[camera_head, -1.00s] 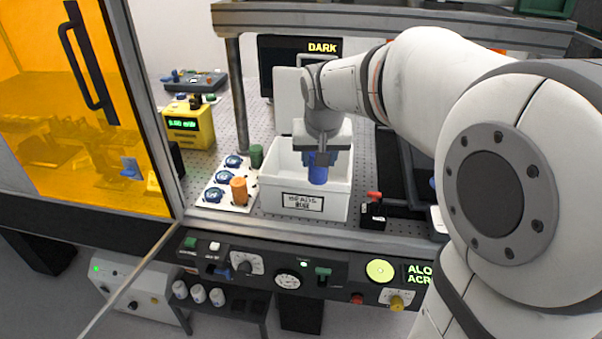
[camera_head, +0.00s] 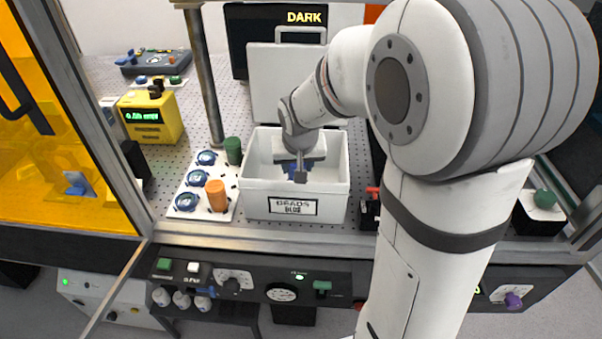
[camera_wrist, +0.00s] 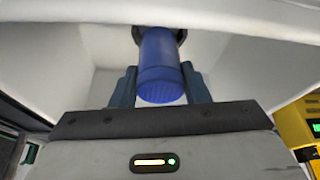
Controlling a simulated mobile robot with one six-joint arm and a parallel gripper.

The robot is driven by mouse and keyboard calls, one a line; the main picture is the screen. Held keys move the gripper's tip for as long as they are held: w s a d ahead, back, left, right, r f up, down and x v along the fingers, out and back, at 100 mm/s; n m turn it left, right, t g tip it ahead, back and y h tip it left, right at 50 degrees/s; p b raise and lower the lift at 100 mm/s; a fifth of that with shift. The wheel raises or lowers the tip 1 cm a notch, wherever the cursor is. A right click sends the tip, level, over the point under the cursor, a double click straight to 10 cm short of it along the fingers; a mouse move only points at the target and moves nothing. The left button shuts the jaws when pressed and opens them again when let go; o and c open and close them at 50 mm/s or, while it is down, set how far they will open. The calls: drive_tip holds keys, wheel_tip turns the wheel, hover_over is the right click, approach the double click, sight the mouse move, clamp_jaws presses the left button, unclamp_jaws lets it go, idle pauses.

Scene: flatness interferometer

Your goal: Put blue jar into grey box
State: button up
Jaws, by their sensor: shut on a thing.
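The blue jar (camera_wrist: 160,62) is held between the two fingers of my gripper (camera_wrist: 160,82) in the wrist view, with a dark ring or cap at its far end. In the head view my gripper (camera_head: 299,172) is inside the opening of the light box (camera_head: 258,205), labelled "BEADS BLUE", and only a bit of the blue jar (camera_head: 287,167) shows behind it. The box's pale inner walls surround the jar in the wrist view. Whether the jar touches the box floor cannot be told. The box's lid (camera_head: 275,90) stands open at the back.
A white plate (camera_head: 222,188) with several blue-ringed pieces, an orange cylinder (camera_head: 216,195) and a green cylinder (camera_head: 233,150) stands left of the box. A yellow meter (camera_head: 151,117) is farther left. A metal post (camera_head: 205,80) rises behind, and a control panel (camera_head: 250,285) runs along the front.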

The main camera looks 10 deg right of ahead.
drive_tip(key=shift+s+a+f, duration=0.1)
drive_tip(key=shift+f, duration=1.45)
drive_tip(key=shift+f, duration=0.2)
drive_tip(key=o, duration=1.1)
drive_tip(key=shift+r, duration=0.15)
drive_tip(key=shift+r, duration=0.25)
drive_tip(key=d+v, duration=0.1)
drive_tip(key=v, duration=1)
drive_tip(key=s+d+f+n+g, duration=0.1)
drive_tip(key=s+f, duration=0.2)
drive_tip(key=s, duration=1.4)
drive_tip(key=shift+y+b, duration=0.3)
drive_tip(key=shift+b, duration=0.15)
